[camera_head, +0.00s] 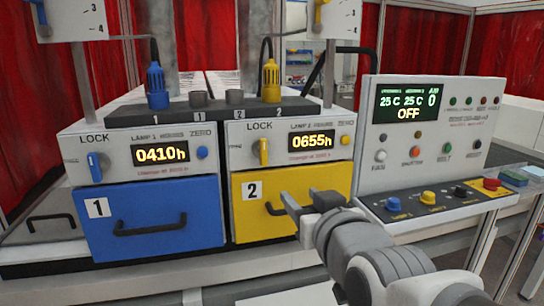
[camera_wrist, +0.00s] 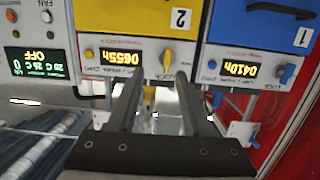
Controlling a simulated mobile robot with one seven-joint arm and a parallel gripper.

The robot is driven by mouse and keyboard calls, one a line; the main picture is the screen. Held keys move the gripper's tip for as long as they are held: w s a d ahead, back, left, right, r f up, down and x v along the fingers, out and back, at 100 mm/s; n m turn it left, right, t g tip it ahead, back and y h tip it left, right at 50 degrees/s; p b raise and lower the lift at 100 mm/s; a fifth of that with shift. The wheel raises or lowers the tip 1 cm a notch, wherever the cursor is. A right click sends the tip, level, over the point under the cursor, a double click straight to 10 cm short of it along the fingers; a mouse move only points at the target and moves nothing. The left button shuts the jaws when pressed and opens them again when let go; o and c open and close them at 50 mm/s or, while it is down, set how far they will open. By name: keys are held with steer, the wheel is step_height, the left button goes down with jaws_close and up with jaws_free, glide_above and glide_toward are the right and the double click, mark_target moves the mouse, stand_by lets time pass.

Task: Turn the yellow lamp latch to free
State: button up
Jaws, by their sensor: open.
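The yellow lamp latch (camera_head: 263,151) is a small upright handle under the LOCK label on the panel of unit 2, left of the 0655h display. It stands close to vertical. In the wrist view, which is upside down, the yellow latch (camera_wrist: 167,61) shows between and beyond my fingers. My gripper (camera_head: 291,207) is in front of the yellow drawer, lower and to the right of the latch. In the wrist view my gripper (camera_wrist: 158,78) has its two fingers apart with nothing held. It does not appear to touch the latch.
The yellow drawer (camera_head: 328,184) has a dark handle close to my gripper. Unit 1, on the left, has a blue latch (camera_head: 94,167) and blue drawer (camera_head: 155,203). A yellow plug (camera_head: 271,81) stands above unit 2. A control console (camera_head: 424,165) with buttons is at the right.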

step_height(320, 180, up, 2)
steer(key=w+a+t, duration=0.1)
steer(key=a+t, duration=0.1)
steer(key=p, duration=0.6)
glide_toward(264, 147)
steer(key=shift+y, duration=0.4)
steer(key=x, duration=0.9)
steer(key=shift+w+d+f, duration=0.15)
steer(key=shift+w, duration=0.15)
steer(key=shift+c, duration=0.3)
jaws_close()
